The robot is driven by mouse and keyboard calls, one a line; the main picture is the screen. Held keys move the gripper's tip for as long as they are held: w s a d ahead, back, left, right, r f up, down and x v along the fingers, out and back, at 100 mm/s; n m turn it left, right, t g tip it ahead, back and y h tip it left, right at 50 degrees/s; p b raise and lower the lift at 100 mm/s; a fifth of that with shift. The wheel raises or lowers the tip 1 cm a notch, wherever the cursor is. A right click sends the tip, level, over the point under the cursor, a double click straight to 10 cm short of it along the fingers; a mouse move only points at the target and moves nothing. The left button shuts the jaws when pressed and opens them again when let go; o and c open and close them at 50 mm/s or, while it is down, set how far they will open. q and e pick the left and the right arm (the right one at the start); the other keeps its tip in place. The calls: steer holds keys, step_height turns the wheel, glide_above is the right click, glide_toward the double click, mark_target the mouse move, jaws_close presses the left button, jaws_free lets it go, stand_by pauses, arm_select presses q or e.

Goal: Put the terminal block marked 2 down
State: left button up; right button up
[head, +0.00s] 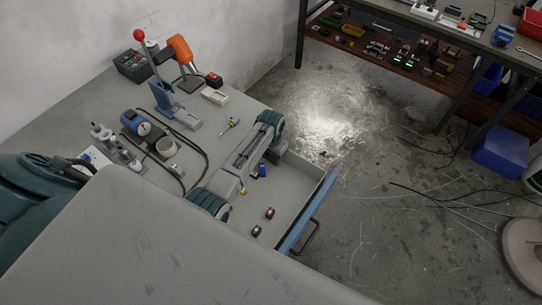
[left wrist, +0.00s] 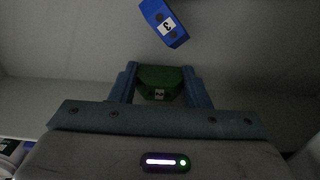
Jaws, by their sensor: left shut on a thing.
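My left gripper (left wrist: 158,88) is shut on a green terminal block (left wrist: 160,77), which sits between its two blue fingers in the left wrist view. The block has a small white label, too small and dark to read for certain. A blue terminal block marked 3 (left wrist: 165,23) lies apart from it, higher in that view. In the head view my left arm reaches over the bench to the open drawer; its gripper and the held block are hard to make out there. My right gripper is not in view.
The open drawer (head: 312,215) has a blue front and dark handle. A red block (head: 270,213) and a dark green block (head: 257,230) lie in it. A blue lever press (head: 165,100), a gauge device (head: 140,125) and a screwdriver (head: 229,125) are on the bench.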

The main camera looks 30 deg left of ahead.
arm_select(q)
steer(key=shift+f, duration=0.3)
steer(key=o, duration=1)
steer(key=shift+r, duration=0.1)
step_height(320, 180, up, 12)
steer(key=b, duration=0.1)
steer(key=shift+r, duration=0.1)
